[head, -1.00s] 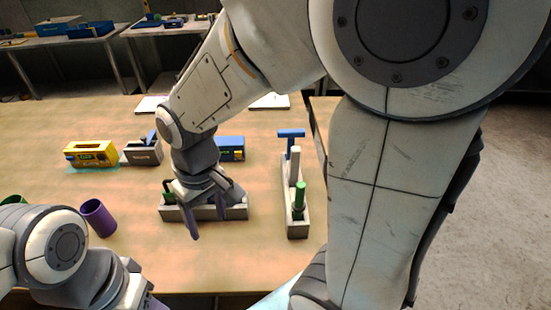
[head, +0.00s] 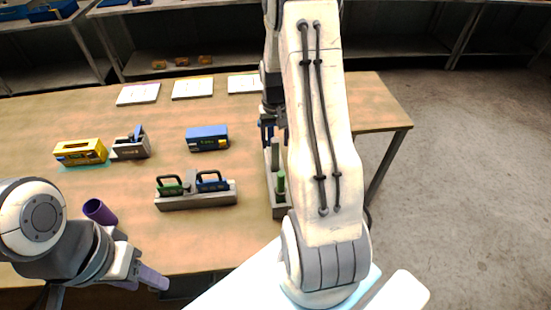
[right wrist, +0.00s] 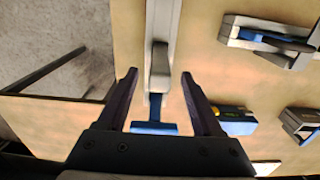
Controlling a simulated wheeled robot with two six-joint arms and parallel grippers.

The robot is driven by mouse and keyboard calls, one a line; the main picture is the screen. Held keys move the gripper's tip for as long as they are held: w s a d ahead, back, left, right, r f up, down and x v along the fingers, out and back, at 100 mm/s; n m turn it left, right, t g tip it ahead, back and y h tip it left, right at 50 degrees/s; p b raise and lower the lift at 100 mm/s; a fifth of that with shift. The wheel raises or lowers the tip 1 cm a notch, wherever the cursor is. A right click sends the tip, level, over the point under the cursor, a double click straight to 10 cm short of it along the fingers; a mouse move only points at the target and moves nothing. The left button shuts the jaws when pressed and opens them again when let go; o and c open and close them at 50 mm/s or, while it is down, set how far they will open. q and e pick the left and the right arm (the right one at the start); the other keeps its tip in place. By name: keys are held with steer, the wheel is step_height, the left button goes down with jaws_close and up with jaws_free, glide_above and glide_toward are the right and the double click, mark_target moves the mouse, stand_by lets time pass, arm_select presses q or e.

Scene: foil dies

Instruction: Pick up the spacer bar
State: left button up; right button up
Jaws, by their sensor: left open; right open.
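A grey rack (head: 279,212) stands at the right of the table. An upright grey bar (head: 275,154), which best fits the spacer bar, stands in it behind a green peg (head: 281,183). In the right wrist view the bar (right wrist: 160,66) lies between and slightly beyond the fingertips. A blue T-shaped piece (right wrist: 154,127) shows nearer the palm, between the fingers. My right gripper (right wrist: 159,74) is open and empty, over the rack's far end; my arm partly hides it in the head view. My left gripper (head: 147,281) is open at the table's front left edge.
A second grey rack (head: 196,202) with green and blue handled pieces stands left of centre. White pads (head: 192,88) lie at the back.

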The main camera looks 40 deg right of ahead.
mark_target(275, 151)
steer(key=shift+s+f+p, duration=0.1)
steer(key=shift+f+p, duration=0.4)
steer(key=shift+f, duration=0.1)
step_height(275, 151, down, 3)
steer(key=shift+f+p, duration=0.15)
steer(key=shift+p, duration=0.65)
steer(key=shift+f, duration=0.45)
jaws_close()
